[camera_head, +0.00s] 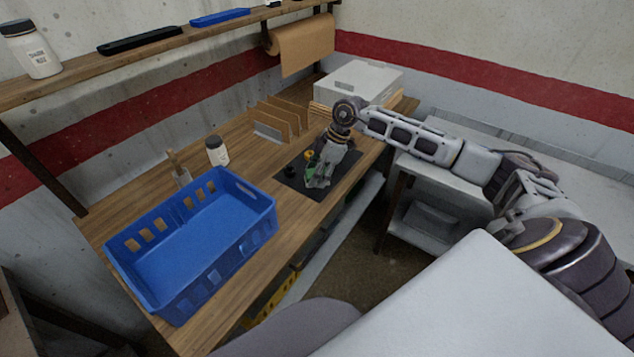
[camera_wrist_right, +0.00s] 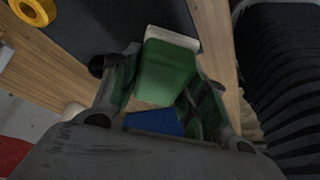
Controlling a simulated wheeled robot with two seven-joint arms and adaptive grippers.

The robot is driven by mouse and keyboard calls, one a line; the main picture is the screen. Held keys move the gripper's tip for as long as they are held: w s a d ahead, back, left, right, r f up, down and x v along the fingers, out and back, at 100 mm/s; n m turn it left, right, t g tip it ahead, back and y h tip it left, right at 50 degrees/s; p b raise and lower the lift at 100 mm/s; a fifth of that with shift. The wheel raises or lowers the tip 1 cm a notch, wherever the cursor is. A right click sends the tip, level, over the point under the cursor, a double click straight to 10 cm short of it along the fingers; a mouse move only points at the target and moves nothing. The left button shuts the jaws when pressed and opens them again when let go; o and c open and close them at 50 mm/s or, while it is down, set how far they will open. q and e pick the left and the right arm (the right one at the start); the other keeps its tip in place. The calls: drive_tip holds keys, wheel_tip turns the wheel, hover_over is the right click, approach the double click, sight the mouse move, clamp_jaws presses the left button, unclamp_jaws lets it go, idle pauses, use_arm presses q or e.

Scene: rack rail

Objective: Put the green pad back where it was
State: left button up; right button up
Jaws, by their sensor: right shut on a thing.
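The green pad (camera_wrist_right: 165,72) has a white layer along its far edge. In the right wrist view it sits between the two fingers of my right gripper (camera_wrist_right: 158,88), which is shut on it. In the head view my right gripper (camera_head: 318,178) points down over the dark mat (camera_head: 342,188), near the bench's front edge. Only a little green shows there, as the fingers hide most of the pad. I cannot tell whether the pad touches the mat. My left gripper is not in view.
A yellow ring (camera_wrist_right: 34,10) lies near the gripper. A blue crate (camera_head: 205,236), a small jar (camera_head: 217,151) and a wooden rack (camera_head: 285,118) stand on the wooden bench (camera_head: 165,196). A pale box (camera_head: 365,79) is at the back. A shelf (camera_head: 150,57) runs above.

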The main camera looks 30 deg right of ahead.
drive_tip(key=shift+f, duration=1.85)
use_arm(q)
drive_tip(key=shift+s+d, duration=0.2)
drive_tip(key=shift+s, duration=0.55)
use_arm(e)
drive_tip(key=shift+f, duration=0.1)
drive_tip(key=o, duration=1)
drive_tip(key=shift+c, duration=0.2)
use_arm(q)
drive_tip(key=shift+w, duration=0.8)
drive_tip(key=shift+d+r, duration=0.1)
